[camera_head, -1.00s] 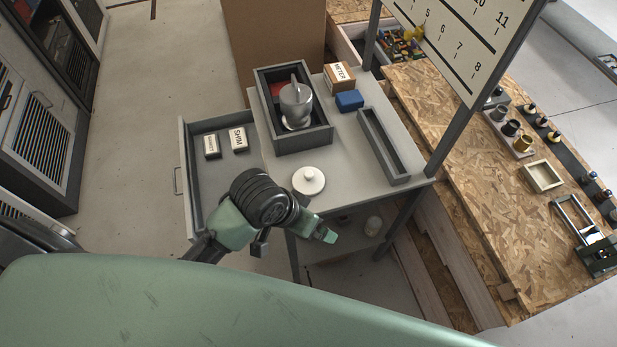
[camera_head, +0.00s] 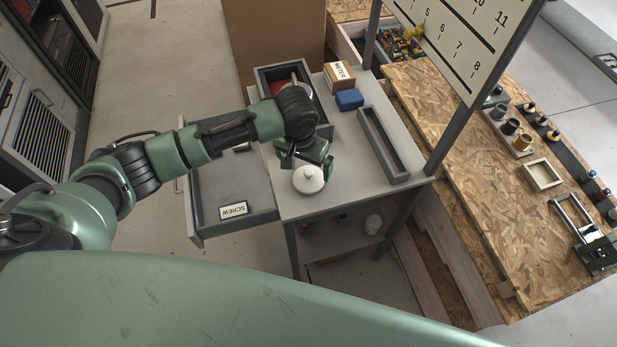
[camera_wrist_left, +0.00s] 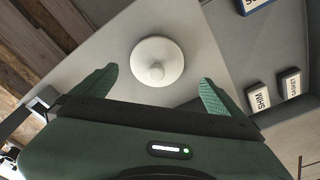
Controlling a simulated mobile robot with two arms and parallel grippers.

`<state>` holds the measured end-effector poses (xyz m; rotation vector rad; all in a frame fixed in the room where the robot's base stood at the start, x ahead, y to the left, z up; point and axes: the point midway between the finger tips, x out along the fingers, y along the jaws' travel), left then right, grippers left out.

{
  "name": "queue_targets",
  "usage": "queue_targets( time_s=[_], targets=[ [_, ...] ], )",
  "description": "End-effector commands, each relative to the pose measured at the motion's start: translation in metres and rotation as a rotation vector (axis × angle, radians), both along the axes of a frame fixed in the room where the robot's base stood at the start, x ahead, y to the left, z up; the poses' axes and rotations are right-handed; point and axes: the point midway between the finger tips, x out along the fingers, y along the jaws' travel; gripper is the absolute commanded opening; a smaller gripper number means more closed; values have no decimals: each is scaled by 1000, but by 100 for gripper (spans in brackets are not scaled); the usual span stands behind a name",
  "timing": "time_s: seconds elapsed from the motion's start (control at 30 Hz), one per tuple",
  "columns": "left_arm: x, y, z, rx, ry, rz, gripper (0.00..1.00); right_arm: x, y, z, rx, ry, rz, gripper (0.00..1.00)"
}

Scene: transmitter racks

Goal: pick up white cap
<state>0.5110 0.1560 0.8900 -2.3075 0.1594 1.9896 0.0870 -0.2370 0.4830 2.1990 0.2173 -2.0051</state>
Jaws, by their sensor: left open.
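The white cap (camera_head: 308,181) is a round disc with a small knob on top. It lies on the grey table top (camera_head: 345,150) near its front edge. My left gripper (camera_head: 306,165) is open just above and behind the cap in the head view. In the left wrist view the cap (camera_wrist_left: 157,62) shows between and beyond the two green fingertips (camera_wrist_left: 155,85), and nothing is held. The fingers look apart from the cap. My right gripper is not in view.
A grey box (camera_head: 262,78) with a metal pot, partly hidden by my arm, stands behind. A METER carton (camera_head: 339,75), a blue block (camera_head: 349,99) and a long empty tray (camera_head: 383,146) are to the right. An open drawer (camera_head: 262,197) with labelled blocks is at left.

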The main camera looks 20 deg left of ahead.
Motion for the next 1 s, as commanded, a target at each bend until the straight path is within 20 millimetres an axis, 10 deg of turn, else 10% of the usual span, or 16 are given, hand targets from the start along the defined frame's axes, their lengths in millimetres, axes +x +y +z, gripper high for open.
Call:
queue_targets(
  time_s=[0.67, 0.9, 1.0],
  targets=[
    [6, -6, -55, -1, -3, -3, 100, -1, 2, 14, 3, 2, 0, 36],
    [6, -6, -55, 0, -3, -3, 37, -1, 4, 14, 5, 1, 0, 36],
    [6, -6, -55, -1, -4, -3, 36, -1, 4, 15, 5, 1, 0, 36]
  ],
)
